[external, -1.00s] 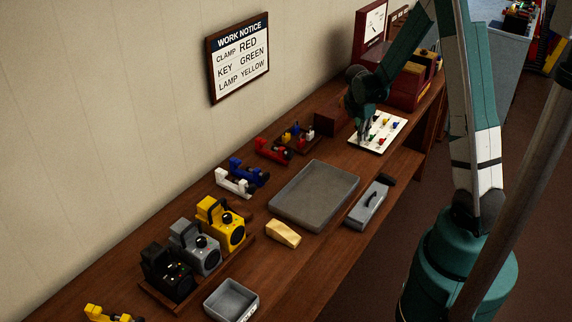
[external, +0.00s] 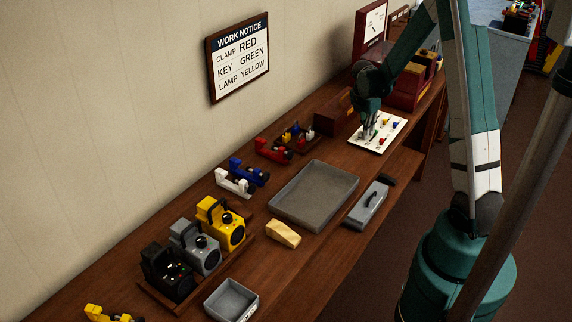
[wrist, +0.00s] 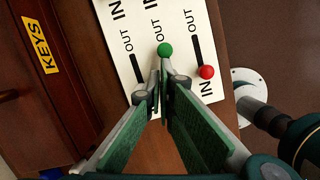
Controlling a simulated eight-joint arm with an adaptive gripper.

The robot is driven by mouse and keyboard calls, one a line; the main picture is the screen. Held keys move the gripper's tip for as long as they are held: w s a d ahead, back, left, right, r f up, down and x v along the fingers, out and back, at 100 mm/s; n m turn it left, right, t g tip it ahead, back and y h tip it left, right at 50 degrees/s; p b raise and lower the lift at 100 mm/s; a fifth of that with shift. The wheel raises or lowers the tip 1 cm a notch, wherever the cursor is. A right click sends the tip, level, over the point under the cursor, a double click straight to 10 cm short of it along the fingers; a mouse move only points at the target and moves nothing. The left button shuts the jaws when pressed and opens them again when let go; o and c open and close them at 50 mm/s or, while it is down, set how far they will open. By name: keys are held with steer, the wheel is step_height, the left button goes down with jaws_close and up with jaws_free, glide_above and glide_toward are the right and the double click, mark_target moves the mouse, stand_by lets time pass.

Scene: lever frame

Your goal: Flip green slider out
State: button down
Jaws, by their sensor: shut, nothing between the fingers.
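The white slider panel (external: 367,147) lies on the bench, and it fills the upper middle of the wrist view (wrist: 117,47). The green slider knob (wrist: 165,50) is in the middle column, at the end of its track beside the OUT label. My gripper (wrist: 160,92) is shut and empty. Its fingertips are just below the green knob in the wrist view and hide most of that track; I cannot tell whether they touch the knob. In the external view my gripper (external: 366,136) is low over the panel's left part.
A red knob (wrist: 206,72) sits at the IN end of the right track. A dark red box labelled KEYS (wrist: 38,45) stands left of the panel.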

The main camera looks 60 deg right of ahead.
mark_target(361, 141)
stand_by(0.5)
steer(key=shift+w+a, duration=0.2)
steer(key=shift+a, duration=0.3)
steer(key=a, duration=0.1)
steer(key=w+a+b, duration=0.1)
steer(key=a, duration=0.1)
steer(key=v, duration=1)
steer(key=shift+p, duration=0.45)
